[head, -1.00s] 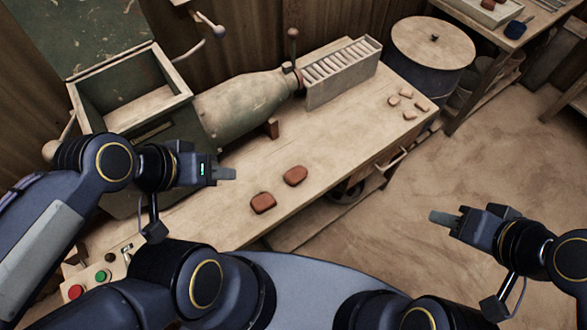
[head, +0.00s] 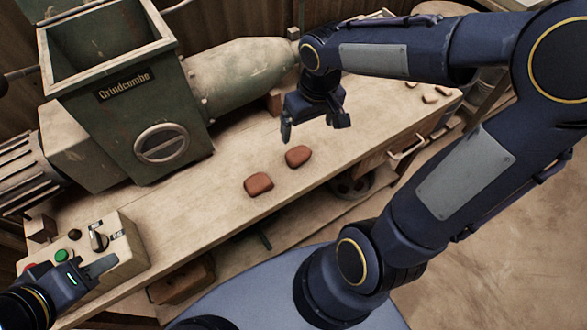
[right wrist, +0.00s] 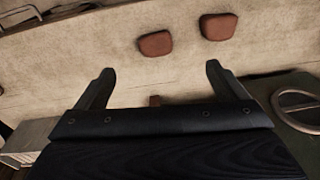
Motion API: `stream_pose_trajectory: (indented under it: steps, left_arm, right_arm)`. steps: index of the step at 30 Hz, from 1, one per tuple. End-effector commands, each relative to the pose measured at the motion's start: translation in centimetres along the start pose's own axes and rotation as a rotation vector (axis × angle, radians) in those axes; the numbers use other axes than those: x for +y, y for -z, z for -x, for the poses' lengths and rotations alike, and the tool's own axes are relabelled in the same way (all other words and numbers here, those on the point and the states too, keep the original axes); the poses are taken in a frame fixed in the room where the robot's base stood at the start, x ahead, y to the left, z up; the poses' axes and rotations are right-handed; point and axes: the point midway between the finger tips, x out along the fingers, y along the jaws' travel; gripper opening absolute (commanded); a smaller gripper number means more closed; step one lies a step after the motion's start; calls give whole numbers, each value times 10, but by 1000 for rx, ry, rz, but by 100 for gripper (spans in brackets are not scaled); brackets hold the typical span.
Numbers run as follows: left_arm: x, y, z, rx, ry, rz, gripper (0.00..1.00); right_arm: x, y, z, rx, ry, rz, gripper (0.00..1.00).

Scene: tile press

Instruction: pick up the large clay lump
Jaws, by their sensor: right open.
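Two reddish-brown clay lumps lie apart on the bench. The left lump (head: 258,185) looks slightly bigger than the right lump (head: 299,156), but the difference is small. In the right wrist view the left lump (right wrist: 218,26) is at upper right and the right lump (right wrist: 155,43) is nearer my jaws. My right gripper (head: 313,127) is open and empty above the bench, just behind the right lump; its spread fingers (right wrist: 158,72) show in the wrist view. My left gripper (head: 100,268) is low at the left, by the control box; its jaw opening is unclear.
The wooden bench (head: 205,225) is clear around the lumps. A green machine (head: 130,120) with a hopper and barrel stands behind. A control box (head: 115,250) with buttons sits at the left front. Small brown pieces (head: 430,98) lie at the right end, partly behind my right arm.

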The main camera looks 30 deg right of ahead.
Motion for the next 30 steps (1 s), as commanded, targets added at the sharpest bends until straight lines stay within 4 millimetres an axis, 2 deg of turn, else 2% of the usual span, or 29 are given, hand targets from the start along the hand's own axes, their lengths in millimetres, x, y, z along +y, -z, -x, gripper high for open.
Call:
stream_pose_trajectory:
  steps: [1,3,6,17,24,30]
  left_arm:
    - [-9,-10,-21,0,0,0,36]
    - [-14,-15,-30,0,0,0,36]
    - [-17,-18,-37,1,0,0,36]
    - [-19,-20,-41,1,0,0,36]
    - [-20,-22,-44,1,0,0,36]
    - [-20,-22,-44,1,0,0,36]
  right_arm:
    - [2,9,-39,-35,-12,18,92]
    - [3,20,-64,-64,-26,37,92]
    - [3,31,-87,-88,-38,55,92]
    - [6,33,-128,-104,-45,65,92]
    - [9,31,-163,-106,-43,64,92]
    - [10,30,-174,-102,-43,63,92]
